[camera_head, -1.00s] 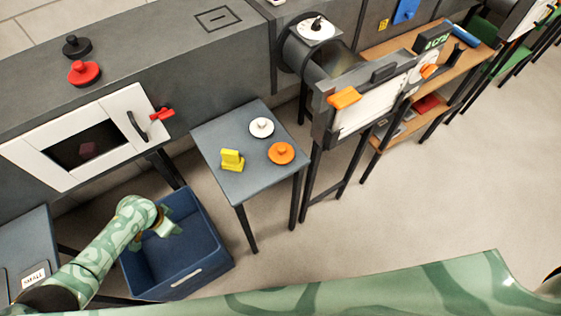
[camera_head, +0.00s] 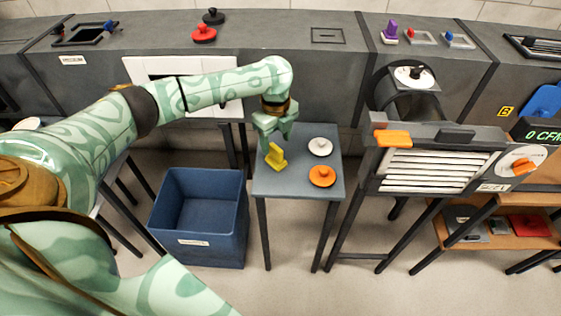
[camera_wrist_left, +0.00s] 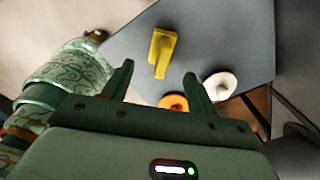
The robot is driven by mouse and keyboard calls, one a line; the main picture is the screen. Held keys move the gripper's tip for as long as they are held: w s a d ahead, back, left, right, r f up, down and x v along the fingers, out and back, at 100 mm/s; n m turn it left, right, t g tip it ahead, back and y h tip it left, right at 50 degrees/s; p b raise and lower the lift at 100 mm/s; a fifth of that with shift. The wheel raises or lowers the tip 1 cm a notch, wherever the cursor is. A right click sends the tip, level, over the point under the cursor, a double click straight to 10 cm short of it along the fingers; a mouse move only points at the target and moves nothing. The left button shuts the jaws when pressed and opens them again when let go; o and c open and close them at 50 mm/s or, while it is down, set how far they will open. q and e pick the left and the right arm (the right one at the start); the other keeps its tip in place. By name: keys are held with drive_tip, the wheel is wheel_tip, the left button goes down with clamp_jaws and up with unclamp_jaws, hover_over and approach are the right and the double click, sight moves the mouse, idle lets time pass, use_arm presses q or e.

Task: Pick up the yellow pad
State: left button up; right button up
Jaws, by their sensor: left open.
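The yellow pad (camera_head: 275,157) stands on the small grey table (camera_head: 290,185), near its left side. It also shows in the left wrist view (camera_wrist_left: 162,50), beyond the fingertips and between their lines. My left gripper (camera_head: 274,137) is above the table, just over the pad in the head view, with its fingers pointing down. In the left wrist view its two fingers (camera_wrist_left: 157,83) are spread apart with nothing between them. The pad appears apart from the fingers. My right gripper is not in view.
A white knobbed disc (camera_head: 320,147) and an orange knobbed disc (camera_head: 322,176) sit on the table right of the pad. A blue bin (camera_head: 200,240) stands on the floor to the left. A louvred vent unit (camera_head: 430,170) stands to the right.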

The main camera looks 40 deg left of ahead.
sight(276, 147)
use_arm(q)
drive_tip(key=f+b, duration=0.2)
drive_tip(key=f, duration=0.1)
drive_tip(key=f+b, duration=0.2)
drive_tip(key=f, duration=0.2)
drive_tip(key=shift+w+a, duration=0.2)
drive_tip(key=shift+r, duration=0.25)
drive_tip(key=c, duration=1.1)
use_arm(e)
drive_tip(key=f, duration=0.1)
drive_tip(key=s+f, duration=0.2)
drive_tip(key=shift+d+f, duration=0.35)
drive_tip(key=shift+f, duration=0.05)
